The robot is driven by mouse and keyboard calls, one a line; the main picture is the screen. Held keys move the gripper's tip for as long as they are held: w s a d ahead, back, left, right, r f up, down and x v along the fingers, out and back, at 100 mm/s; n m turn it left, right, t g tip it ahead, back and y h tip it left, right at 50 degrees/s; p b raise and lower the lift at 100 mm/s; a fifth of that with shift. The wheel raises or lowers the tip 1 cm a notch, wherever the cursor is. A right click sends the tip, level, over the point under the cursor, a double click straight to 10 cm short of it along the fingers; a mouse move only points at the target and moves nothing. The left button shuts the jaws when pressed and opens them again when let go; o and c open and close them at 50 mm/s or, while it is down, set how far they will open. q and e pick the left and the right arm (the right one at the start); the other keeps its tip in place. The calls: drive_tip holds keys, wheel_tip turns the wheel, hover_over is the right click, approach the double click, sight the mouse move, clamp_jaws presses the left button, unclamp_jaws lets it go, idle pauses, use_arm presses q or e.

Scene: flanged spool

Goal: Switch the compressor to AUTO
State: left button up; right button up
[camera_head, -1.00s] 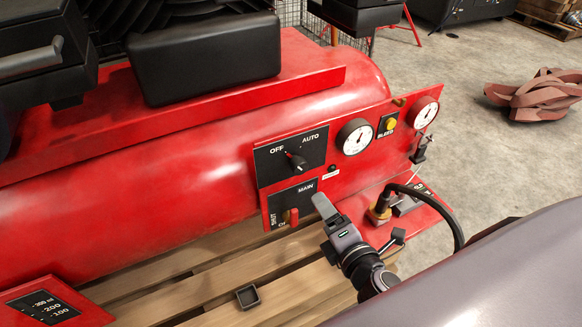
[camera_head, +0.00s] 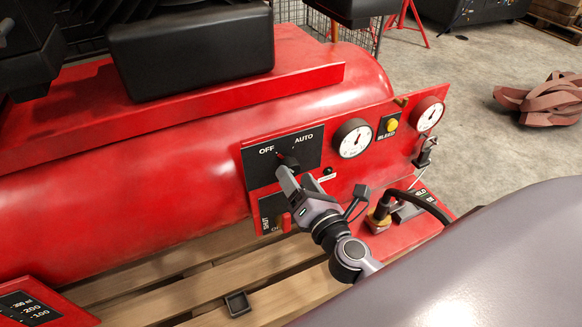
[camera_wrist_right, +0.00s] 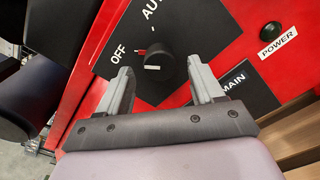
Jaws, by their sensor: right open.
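The black selector knob (camera_head: 287,160) is on a black plate (camera_head: 308,143) marked OFF and AUTO, on the compressor's red panel. In the right wrist view the knob (camera_wrist_right: 154,62) has a small red mark at its side facing OFF and a white mark on it. My right gripper (camera_head: 286,180) is just in front of the knob and partly hides it in the head view. In the wrist view its two fingers (camera_wrist_right: 164,86) are apart, with the knob beyond and between their tips. Contact cannot be told. My left gripper is out of view.
Two gauges (camera_head: 353,138) and a yellow BLEED button (camera_head: 392,125) are right of the knob. A red-handled MAIN/SHUT lever (camera_head: 284,222) sits below it. A black cable (camera_head: 405,195) and plug are at lower right. The POWER light (camera_wrist_right: 271,28) is near the plate.

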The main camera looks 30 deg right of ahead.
sight(293, 173)
drive_tip(key=shift+w+d, duration=0.1)
drive_tip(key=shift+w, duration=1.65)
drive_tip(key=c, duration=1.1)
